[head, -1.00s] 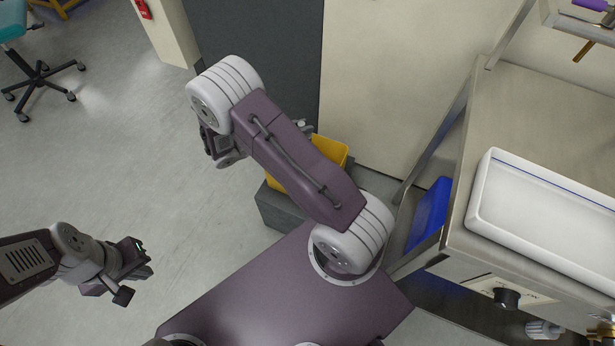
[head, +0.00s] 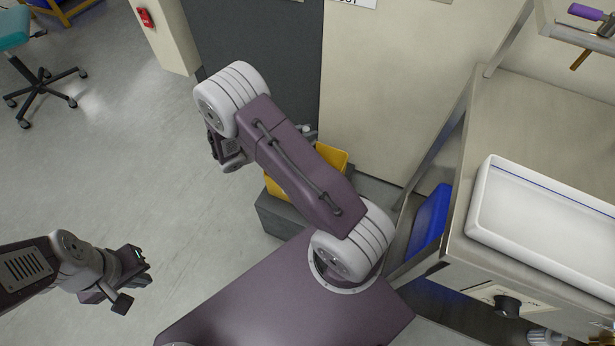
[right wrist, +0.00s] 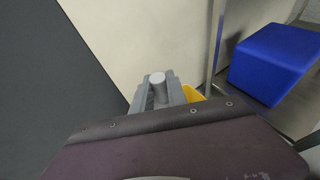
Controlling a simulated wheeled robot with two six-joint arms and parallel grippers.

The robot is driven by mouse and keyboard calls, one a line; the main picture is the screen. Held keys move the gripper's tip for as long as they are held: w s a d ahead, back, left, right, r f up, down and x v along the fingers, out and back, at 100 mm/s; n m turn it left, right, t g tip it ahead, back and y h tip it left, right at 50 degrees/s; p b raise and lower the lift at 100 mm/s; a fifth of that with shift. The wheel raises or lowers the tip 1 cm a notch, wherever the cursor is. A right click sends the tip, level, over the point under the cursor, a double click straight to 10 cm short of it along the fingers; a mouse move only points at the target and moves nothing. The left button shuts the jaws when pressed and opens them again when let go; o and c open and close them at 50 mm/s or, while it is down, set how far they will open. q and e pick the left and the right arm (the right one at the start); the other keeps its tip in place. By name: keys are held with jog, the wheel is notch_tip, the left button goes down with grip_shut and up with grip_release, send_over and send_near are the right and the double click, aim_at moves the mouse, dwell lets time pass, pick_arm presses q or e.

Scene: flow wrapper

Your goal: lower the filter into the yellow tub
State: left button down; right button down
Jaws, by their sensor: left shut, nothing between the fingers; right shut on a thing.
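The yellow tub (head: 333,157) is on a grey block on the floor, mostly covered by my right arm in the head view. A yellow sliver of the tub (right wrist: 193,94) shows beside the fingers in the right wrist view. My right gripper (right wrist: 157,84) is shut on a light grey cylinder, which looks like the filter (right wrist: 158,80). The tub's inside is hidden, and I cannot tell how high the filter is above it. In the head view the right gripper is mostly behind the arm. My left gripper (head: 140,258) is shut and empty, far left of the tub over open floor.
The grey block (head: 282,216) under the tub stands by the pale wall. A blue box (head: 430,220) is right of it, beneath a steel bench (head: 520,105) bearing a white tray (head: 485,205). Floor at the left is clear up to a chair (head: 45,78).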

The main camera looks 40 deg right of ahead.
jog(key=shift+f, duration=0.1)
jog(key=shift+f+b, duration=3.85)
jog(key=shift+f, duration=2.1)
jog(key=shift+f+b, duration=0.85)
jog(key=shift+f, duration=0.35)
jog(key=c, duration=1.3)
grip_release()
jog(key=shift+o, duration=0.2)
jog(key=p+v, duration=0.4)
jog(key=v, duration=0.5)
